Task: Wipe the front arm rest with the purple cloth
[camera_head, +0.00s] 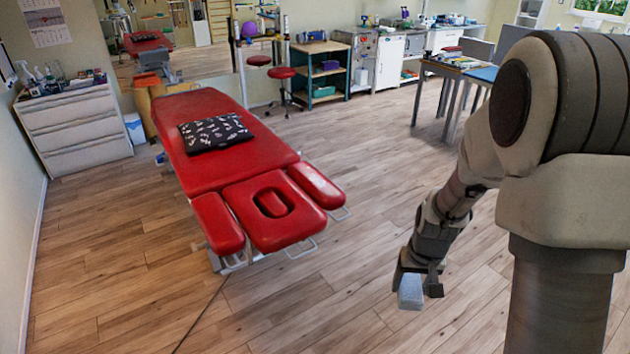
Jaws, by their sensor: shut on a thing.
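A red treatment table (190,165) stands left of centre. Its near end has a headrest with an oval face hole (270,232) and two red padded arm rests, one on the left (217,222) and one on the right (316,185). No other purple cloth can be made out.
A dark patterned pillow (215,133) lies on the table. A thin metal bar (300,250) sticks out below the headrest. A white drawer cabinet (78,130) stands at the left wall. Stools, shelves and desks are at the back. The wooden floor between gripper and table is clear.

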